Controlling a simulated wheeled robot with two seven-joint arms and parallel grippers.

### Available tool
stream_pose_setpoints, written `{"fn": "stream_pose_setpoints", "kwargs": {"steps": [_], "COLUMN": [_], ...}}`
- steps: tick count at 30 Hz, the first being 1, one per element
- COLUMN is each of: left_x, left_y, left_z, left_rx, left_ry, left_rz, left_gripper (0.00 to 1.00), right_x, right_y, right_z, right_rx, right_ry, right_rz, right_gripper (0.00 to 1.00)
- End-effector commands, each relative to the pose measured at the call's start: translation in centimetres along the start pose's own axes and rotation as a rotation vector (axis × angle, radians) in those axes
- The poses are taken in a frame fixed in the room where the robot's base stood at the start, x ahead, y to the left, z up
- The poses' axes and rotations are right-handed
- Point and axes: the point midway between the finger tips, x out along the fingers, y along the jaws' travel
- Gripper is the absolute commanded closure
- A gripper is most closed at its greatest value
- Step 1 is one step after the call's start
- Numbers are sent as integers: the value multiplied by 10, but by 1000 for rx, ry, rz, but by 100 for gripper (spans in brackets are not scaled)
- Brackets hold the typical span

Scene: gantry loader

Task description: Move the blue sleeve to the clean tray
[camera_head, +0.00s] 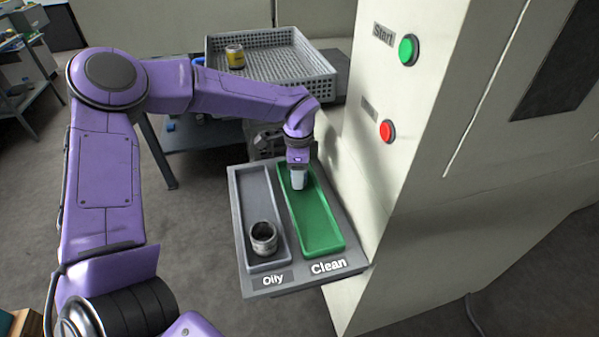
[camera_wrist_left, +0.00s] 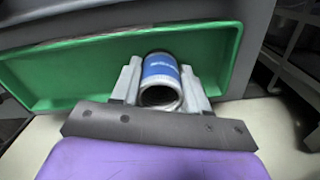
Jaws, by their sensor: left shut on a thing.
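The blue sleeve (camera_wrist_left: 160,72) is a short metal ring with a blue printed band. It shows in the left wrist view between the two fingers of my left gripper (camera_wrist_left: 161,88), which are shut on it. In the head view my left gripper (camera_head: 298,178) is over the far part of the green clean tray (camera_head: 322,226), pointing down. The clean tray also shows behind the sleeve in the left wrist view (camera_wrist_left: 70,72). Whether the sleeve touches the tray floor, I cannot tell. My right gripper is not in view.
The grey oily tray (camera_head: 258,204) lies left of the clean one and holds a dark metal sleeve (camera_head: 264,238). A grey mesh crate (camera_head: 285,62) with a yellow sleeve (camera_head: 235,56) stands behind. The pale machine wall with a green button (camera_head: 408,49) and red button (camera_head: 387,131) borders the right.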

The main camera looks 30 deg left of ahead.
Motion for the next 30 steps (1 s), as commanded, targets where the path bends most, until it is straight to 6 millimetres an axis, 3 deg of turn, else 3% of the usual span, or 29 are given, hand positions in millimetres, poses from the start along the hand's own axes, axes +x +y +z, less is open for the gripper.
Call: {"fn": "stream_pose_setpoints", "kwargs": {"steps": [10,11,12,13,24,30], "left_x": [4,3,3,3,-7,-55], "left_y": [0,0,0,0,-1,-1], "left_z": [-1,-1,-1,-1,-1,-1], "left_rx": [1,1,1,1,1,0], "left_ry": [2,1,1,1,2,4], "left_rz": [-2,-2,-1,-1,-4,-7], "left_gripper": [95,46,33,30,30,30], "right_x": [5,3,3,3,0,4], "right_y": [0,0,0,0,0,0], "right_z": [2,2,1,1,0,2], "right_rx": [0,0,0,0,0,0], "right_ry": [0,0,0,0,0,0], "right_rz": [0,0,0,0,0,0], "right_gripper": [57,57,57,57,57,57]}}
